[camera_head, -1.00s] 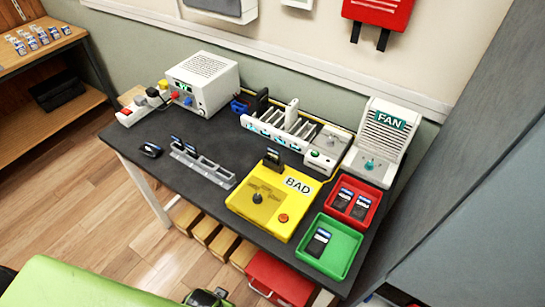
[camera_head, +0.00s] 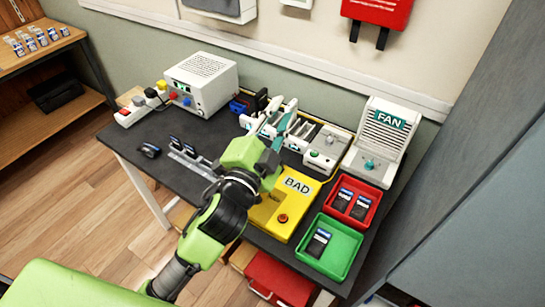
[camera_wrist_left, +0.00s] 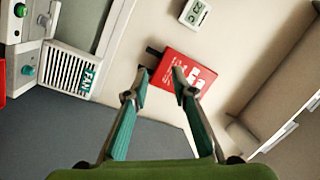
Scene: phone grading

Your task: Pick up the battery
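Several dark batteries with blue-and-white ends show in the head view. One lies on the left of the black table (camera_head: 150,150). Others stand in the grey slotted holder (camera_head: 198,168), partly behind my left arm. More lie in the red tray (camera_head: 347,193) and the green tray (camera_head: 322,240). My right gripper is out of view.
A white FAN unit (camera_head: 383,140) stands at the back right. A white power supply box (camera_head: 203,82) and a power strip (camera_head: 143,105) are at the back left. A red drawer (camera_head: 281,277) is under the table. The table's left front part is clear.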

